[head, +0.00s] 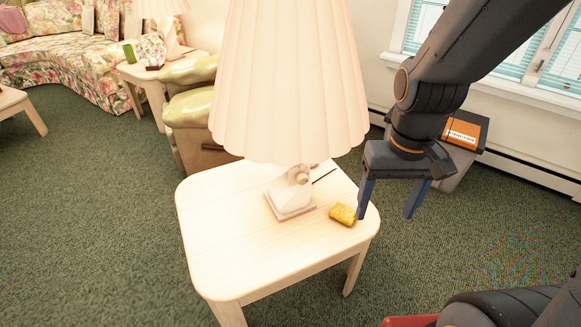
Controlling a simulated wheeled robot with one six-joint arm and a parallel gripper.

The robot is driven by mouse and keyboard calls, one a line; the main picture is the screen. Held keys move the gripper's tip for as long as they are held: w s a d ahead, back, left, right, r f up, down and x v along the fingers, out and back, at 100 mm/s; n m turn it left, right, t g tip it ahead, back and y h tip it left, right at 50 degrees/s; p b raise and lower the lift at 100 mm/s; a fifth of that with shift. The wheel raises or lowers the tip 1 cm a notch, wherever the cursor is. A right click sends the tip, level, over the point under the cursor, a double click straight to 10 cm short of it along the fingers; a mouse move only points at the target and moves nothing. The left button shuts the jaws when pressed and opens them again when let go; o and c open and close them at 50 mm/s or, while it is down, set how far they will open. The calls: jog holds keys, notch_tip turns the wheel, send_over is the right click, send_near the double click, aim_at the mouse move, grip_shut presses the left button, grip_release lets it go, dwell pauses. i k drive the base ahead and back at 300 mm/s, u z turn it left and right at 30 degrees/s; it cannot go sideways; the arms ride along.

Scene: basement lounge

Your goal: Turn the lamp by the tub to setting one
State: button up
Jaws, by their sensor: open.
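A lamp (290,85) with a large pleated cream shade and a pale square base stands upright on a light wooden side table (220,230). A small knob (303,175) shows on its stem just below the shade; its setting cannot be read. My gripper (385,214) is open and empty, fingers pointing down, right of the lamp near the table's right edge. It is apart from the lamp. A grey box-like tub (454,175) with a dark lid stands behind my gripper, partly hidden by my arm. A second lamp (160,8) stands on another table at the back left.
A yellow sponge-like block (342,214) lies on the table between the lamp base and my gripper. An orange box or book (462,132) lies on the tub. A green-cushioned chair (190,110) is behind the table. Carpet at left is clear.

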aim_at(303, 179)
jog(key=z, duration=1.7)
jog(key=k, duration=0.65)
jog(key=u, duration=1.7)
